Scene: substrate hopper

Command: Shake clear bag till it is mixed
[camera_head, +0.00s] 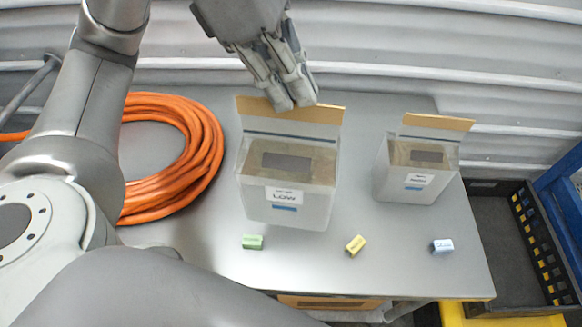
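A large clear bag (285,213) with a "LOW" label and a tan top strip (325,114) stands upright on the grey table (200,237). A smaller clear bag (396,185) with a similar tan strip stands to its right. My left gripper (295,105) points down at the large bag's top strip, and its fingertips overlap the strip in the picture. Its fingers are close together. I cannot tell whether they pinch the strip or hang in front of it. My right gripper is not in view.
A coiled orange cable (205,160) lies at the left of the table. A green block (252,242), a yellow block (355,245) and a blue block (442,247) lie along the front. A dark crate (505,235) is beyond the right edge. A corrugated wall (400,65) stands behind.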

